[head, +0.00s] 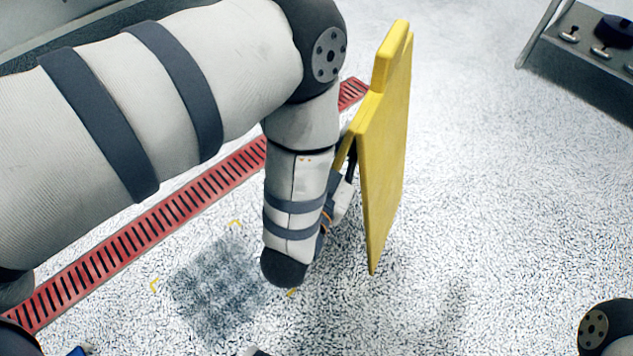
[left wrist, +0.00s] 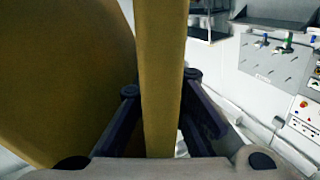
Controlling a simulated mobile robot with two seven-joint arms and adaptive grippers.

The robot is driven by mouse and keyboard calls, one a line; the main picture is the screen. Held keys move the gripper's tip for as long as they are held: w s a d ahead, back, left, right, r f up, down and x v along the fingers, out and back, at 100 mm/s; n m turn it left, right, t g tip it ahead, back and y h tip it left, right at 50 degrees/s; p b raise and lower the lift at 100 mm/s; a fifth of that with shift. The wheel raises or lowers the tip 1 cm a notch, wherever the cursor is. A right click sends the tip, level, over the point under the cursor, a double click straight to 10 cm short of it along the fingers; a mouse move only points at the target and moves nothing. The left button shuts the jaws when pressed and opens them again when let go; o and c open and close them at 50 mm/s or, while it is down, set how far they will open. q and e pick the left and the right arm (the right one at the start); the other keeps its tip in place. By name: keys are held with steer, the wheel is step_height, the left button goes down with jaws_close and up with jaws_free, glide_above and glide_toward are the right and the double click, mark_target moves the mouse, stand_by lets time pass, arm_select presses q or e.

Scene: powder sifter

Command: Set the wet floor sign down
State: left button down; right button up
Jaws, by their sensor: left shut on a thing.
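The wet floor sign (head: 386,150) is a yellow folding board, seen nearly edge-on right of my left forearm in the head view. It looks roughly upright and appears held above the speckled floor; its exact clearance cannot be told. My left gripper (head: 347,172) is shut on it from the left side, partly hidden by my wrist. In the left wrist view a yellow panel of the sign (left wrist: 161,60) runs between the two dark fingers (left wrist: 163,105). A second broad yellow panel (left wrist: 60,75) fills the left. My right gripper is out of view.
A dark damp-looking patch (head: 215,290) with yellow corner marks lies on the floor (head: 490,220), below left of the sign. A red drain grate (head: 150,228) crosses behind it. A grey rack (head: 590,45) stands far right. The floor right of the sign is clear.

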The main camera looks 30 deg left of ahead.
arm_select(q)
steer(key=shift+s+a+r, duration=0.1)
steer(key=shift+a, duration=0.4)
steer(key=w+a+f+b, duration=0.8)
steer(key=w+f, duration=0.3)
steer(key=f, duration=0.2)
steer(key=shift+b, duration=0.5)
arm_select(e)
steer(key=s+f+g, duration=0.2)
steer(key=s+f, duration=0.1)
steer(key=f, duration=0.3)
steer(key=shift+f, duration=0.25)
arm_select(q)
steer(key=shift+a, duration=0.1)
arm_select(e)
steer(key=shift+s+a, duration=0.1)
